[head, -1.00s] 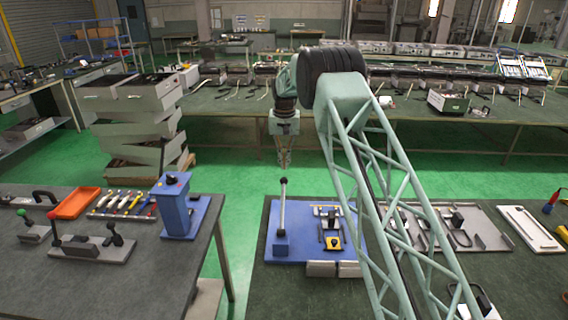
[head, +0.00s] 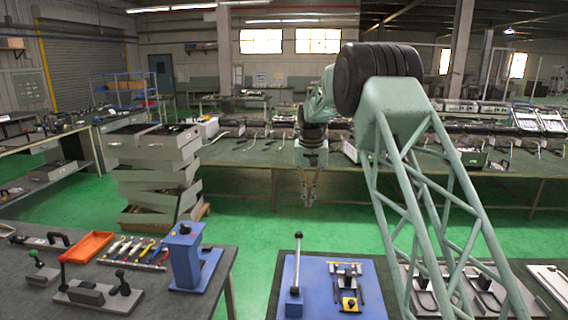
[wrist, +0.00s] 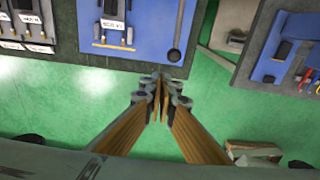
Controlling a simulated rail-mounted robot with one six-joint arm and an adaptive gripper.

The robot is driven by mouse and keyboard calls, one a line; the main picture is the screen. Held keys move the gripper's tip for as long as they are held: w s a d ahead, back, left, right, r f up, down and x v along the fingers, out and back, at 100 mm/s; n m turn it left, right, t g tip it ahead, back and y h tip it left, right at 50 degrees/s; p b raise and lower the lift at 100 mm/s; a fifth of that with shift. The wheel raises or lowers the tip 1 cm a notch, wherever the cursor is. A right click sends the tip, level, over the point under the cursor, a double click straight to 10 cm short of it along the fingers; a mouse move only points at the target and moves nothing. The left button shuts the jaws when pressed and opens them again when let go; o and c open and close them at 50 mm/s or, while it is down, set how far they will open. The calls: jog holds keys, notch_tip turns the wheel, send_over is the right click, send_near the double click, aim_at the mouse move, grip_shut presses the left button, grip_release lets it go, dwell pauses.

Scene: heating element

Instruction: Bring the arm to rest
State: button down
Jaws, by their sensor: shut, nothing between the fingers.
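My gripper (head: 308,204) hangs pointing down at the end of my green lattice arm in the head view. It is over the green floor, behind the near tables and in front of the long back bench. In the wrist view my gripper (wrist: 160,84) has its fingertips together with nothing between them. Below it is bare green floor, close to a table edge. The heating element cannot be made out.
A blue fixture board (head: 312,268) with an upright black-knobbed lever lies on the near right table. Left table (head: 50,222) holds an orange tray (head: 92,245), tools and a blue stand (head: 184,260). Stacked grey drawers (head: 150,170) stand left of my gripper. Green floor between is free.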

jog(key=s+d+r+b, duration=0.2)
jog(key=s+d+r, duration=0.2)
jog(key=s+r, duration=1.05)
jog(key=s+d+r+t+b, duration=0.1)
jog(key=s+d+r, duration=0.15)
jog(key=s, duration=0.75)
jog(key=s+d+r+t+b, duration=0.15)
jog(key=s+r, duration=0.25)
jog(key=s, duration=0.6)
jog(key=s+d+f+b, duration=0.1)
jog(key=s+f, duration=0.2)
jog(key=s, duration=1)
jog(key=s+d+f+b, duration=0.1)
jog(key=s+f, duration=0.2)
jog(key=s, duration=1)
jog(key=s+d+f+n+b, duration=0.1)
jog(key=s+f+b, duration=0.1)
jog(key=s, duration=1.1)
jog(key=shift+d+f, duration=0.25)
jog(key=shift+f, duration=0.65)
jog(key=c, duration=3.4)
grip_release()
jog(key=shift+t, duration=0.25)
jog(key=shift+c, duration=0.2)
